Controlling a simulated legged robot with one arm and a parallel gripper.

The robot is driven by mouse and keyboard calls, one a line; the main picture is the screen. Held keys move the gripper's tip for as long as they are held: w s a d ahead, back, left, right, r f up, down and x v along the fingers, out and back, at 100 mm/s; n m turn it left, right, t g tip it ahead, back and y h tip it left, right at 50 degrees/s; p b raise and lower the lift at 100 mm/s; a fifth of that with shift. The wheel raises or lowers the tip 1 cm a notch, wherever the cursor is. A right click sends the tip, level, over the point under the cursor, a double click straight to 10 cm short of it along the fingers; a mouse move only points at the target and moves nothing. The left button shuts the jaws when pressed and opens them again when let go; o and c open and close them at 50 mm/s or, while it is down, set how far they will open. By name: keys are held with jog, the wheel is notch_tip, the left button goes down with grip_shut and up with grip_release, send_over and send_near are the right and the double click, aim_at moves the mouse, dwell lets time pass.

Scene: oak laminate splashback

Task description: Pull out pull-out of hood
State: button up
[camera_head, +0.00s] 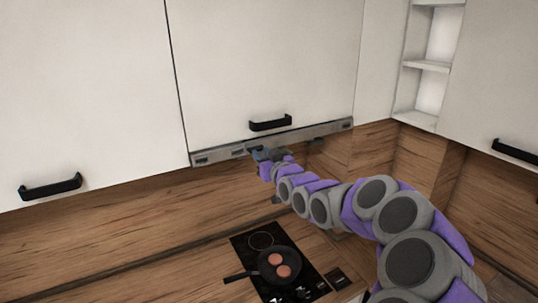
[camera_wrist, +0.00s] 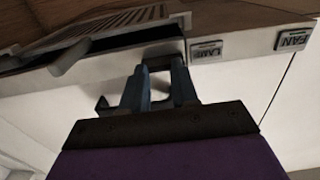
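The hood's pull-out (camera_head: 215,156) is a thin grey metal strip under the middle white wall cabinet. Its front sits about flush below the cabinet door. A small dark block on the hood's edge (camera_wrist: 162,60) shows between the fingertips. I cannot tell whether the fingers touch it. Buttons marked LAMP (camera_wrist: 207,52) and FAN (camera_wrist: 293,40) are beside it.
A cooktop (camera_head: 252,243) with a dark pan (camera_head: 264,270) holding two round patties lies below my arm. A black cabinet handle (camera_head: 270,123) is just above the strip. Open shelves (camera_head: 427,66) stand at right. The air in front of the hood is free except for my arm.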

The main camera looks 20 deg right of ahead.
jog(key=shift+r, duration=0.85)
grip_shut()
jog(key=shift+w+a+f, duration=0.1)
jog(key=shift+a, duration=0.1)
